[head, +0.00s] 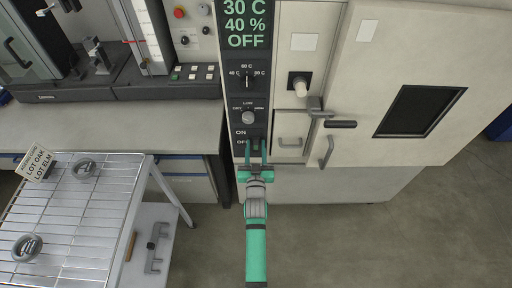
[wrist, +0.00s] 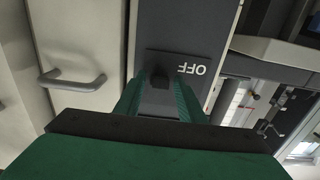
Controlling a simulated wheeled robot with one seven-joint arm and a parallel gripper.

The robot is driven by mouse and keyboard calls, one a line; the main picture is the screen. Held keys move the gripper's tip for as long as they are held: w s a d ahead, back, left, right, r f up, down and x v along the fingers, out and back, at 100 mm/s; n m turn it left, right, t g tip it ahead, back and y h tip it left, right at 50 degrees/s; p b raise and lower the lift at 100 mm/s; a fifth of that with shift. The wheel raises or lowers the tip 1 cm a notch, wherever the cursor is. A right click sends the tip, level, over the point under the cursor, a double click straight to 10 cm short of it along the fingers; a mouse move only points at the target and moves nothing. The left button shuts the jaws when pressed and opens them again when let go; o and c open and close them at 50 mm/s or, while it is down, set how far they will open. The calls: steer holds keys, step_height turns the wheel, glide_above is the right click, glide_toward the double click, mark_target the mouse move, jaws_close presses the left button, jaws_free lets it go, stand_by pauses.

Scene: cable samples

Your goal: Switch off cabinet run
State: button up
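The cabinet (head: 385,90) has a dark control panel (head: 236,112) down its left side. Its display (head: 246,25) reads 30 C, 40 % and OFF. Two knobs sit below it, a temperature knob (head: 247,82) and a lower knob (head: 248,118). ON and OFF labels are at the panel's bottom. My gripper (head: 255,150) is at the OFF label with its two green fingers apart. In the wrist view, a small dark switch (wrist: 160,82) beside the OFF label lies between the fingers (wrist: 158,100). I cannot tell whether they touch it.
A wire rack (head: 95,215) with grey cable coils (head: 84,168) stands at left, bearing a lot card (head: 36,162). Bench equipment (head: 150,80) is behind it. Floor at lower right is clear.

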jaws_close()
steer(key=shift+d+f, duration=0.1)
steer(key=shift+w+f+t, duration=0.1)
steer(key=shift+t, duration=0.5)
steer(key=shift+f+t, duration=0.15)
steer(key=shift+t, duration=0.25)
